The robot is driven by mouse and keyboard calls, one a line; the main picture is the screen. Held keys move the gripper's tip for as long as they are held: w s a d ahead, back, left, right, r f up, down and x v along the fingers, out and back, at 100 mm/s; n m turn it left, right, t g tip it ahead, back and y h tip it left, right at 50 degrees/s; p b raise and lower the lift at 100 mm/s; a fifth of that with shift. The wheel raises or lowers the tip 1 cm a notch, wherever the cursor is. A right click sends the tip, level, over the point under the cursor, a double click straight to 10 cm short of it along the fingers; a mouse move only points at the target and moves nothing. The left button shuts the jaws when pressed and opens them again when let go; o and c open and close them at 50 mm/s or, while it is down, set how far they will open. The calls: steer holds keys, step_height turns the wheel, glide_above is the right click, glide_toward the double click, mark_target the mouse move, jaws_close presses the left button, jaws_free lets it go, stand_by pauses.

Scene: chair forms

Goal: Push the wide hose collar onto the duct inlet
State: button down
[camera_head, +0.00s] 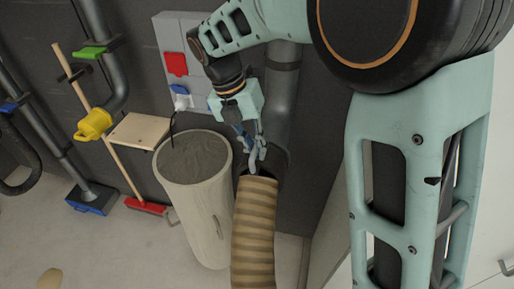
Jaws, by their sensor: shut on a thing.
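A tan ribbed hose (254,235) rises from the bottom edge of the head view, its upper end just below my gripper (256,158). My gripper is shut at this upper end, on what looks like the hose collar, though the fingers hide most of it. A grey vertical duct (281,95) runs down the wall behind the gripper. A dark rounded part (280,163) shows at the duct's lower end, just right of and behind the fingers; it may be the inlet. I cannot tell whether collar and inlet touch.
A pale drum (205,215) with a grey top stands left of the hose. A grey wall box (172,45) with a red cover and blue socket hangs above it. A yellow fitting (93,124), a red broom (146,206) and a wooden shelf (140,131) are further left.

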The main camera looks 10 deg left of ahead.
steer(key=shift+w+r, duration=0.1)
steer(key=shift+w, duration=0.1)
steer(key=c, duration=2)
jaws_free()
steer(key=shift+d, duration=0.1)
steer(key=shift+o, duration=0.5)
steer(key=shift+s, duration=0.1)
